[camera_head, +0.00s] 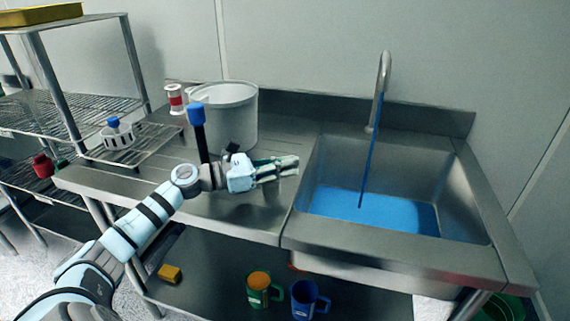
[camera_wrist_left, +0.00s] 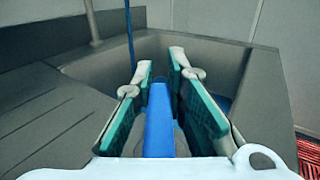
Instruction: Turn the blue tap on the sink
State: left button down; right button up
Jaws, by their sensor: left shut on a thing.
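The sink basin (camera_head: 455,190) is on the right, with a curved metal spout (camera_head: 384,75) at its back. A thin blue stream (camera_head: 369,150) runs from the spout down to blue liquid (camera_head: 375,208) in the basin. My left gripper (camera_head: 287,166) is at the sink's left edge, pointing right. In the left wrist view its fingers (camera_wrist_left: 160,88) are on either side of a blue bar, the blue tap (camera_wrist_left: 159,125), and it is shut on it. The gripper hides the tap in the head view. My right gripper is not in view.
A large grey pot (camera_head: 232,105) stands on the counter behind my left wrist. A red-and-white can (camera_head: 175,98) and a white holder (camera_head: 118,137) are farther left. A green mug (camera_head: 257,292) and a blue mug (camera_head: 304,300) stand on the lower shelf.

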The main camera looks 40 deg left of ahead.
pick_arm(q)
jog(key=c, duration=1.6)
grip_release()
notch_tip(320, 180, up, 10)
jog(key=shift+r, duration=0.1)
